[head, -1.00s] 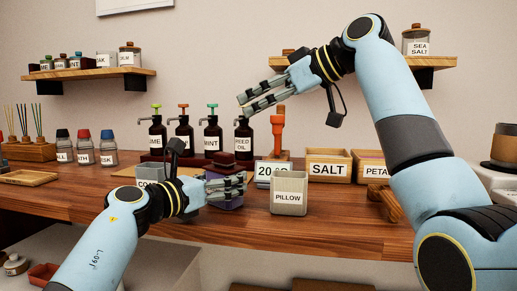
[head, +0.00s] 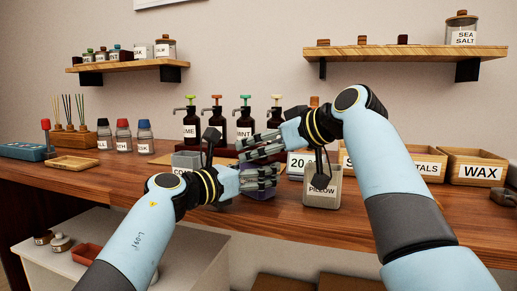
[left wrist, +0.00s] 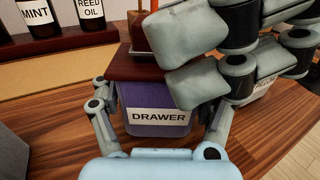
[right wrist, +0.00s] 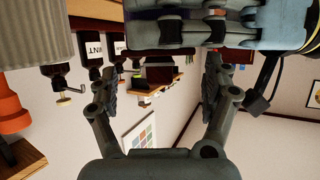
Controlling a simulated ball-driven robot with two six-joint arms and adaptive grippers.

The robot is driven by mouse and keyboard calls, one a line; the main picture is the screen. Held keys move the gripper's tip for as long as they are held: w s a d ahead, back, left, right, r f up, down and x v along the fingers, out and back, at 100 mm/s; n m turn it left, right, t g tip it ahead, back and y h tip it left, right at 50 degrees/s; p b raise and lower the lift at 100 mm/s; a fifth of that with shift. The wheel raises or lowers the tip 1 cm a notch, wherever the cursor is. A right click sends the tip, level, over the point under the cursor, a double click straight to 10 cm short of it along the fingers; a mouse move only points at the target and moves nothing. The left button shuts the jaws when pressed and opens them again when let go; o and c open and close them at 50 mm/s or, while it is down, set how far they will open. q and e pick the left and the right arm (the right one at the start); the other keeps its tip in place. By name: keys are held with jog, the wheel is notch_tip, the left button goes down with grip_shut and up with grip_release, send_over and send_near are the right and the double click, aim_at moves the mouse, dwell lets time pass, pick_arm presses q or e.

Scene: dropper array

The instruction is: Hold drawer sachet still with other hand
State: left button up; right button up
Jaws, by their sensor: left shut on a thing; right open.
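The drawer sachet is a purple box with a white DRAWER label (left wrist: 158,118), seen upright in the left wrist view. A dark red piece (left wrist: 138,66) shows at its top edge. My left gripper (head: 265,178) is shut on the sachet, with a finger at each side of it in the left wrist view. In the head view the fingers hide most of the sachet. My right gripper (head: 262,147) is open just above the left one. Its fingers cross the upper right of the left wrist view, in front of the sachet. I cannot tell whether they touch it.
A grey container (head: 186,160) is to the left. Pump bottles (head: 244,122) stand behind, and a WAX crate (head: 476,168) at right. The front counter (head: 130,182) at left is clear.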

pick_arm(q)
jog(key=shift+f, duration=0.4)
pick_arm(e)
jog(key=shift+x, duration=1.05)
